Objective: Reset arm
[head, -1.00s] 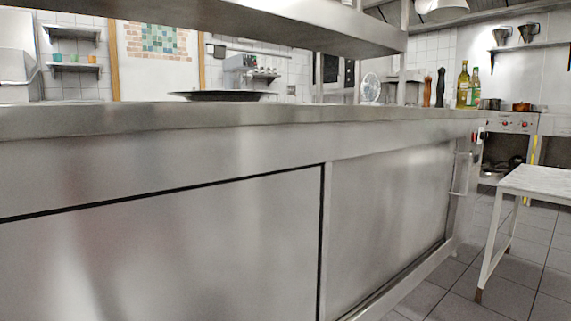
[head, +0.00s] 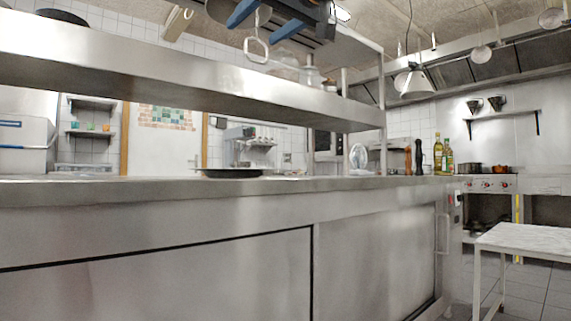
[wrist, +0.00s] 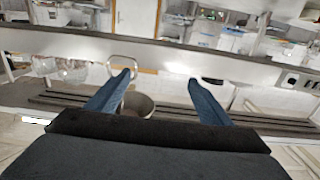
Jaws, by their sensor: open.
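My gripper (head: 265,20) shows at the top of the head view, above the upper steel shelf, with two blue fingers set apart. In the wrist view my gripper (wrist: 159,79) is open, its blue fingers spread wide with nothing held between them. A pale metal loop (head: 256,50) shows just below the fingers in the head view. In the wrist view a similar loop lies by the left fingertip, and a round grey vessel (wrist: 138,104) shows between and beyond the fingers. I cannot tell whether the loop touches a finger.
The steel upper shelf (head: 200,85) runs above a long steel counter (head: 380,184). A dark pan (head: 232,173) sits on the counter. Oil bottles (head: 437,156) and pepper mills (head: 418,157) stand at its far right end. A pale table (head: 525,238) stands at right on the tiled floor.

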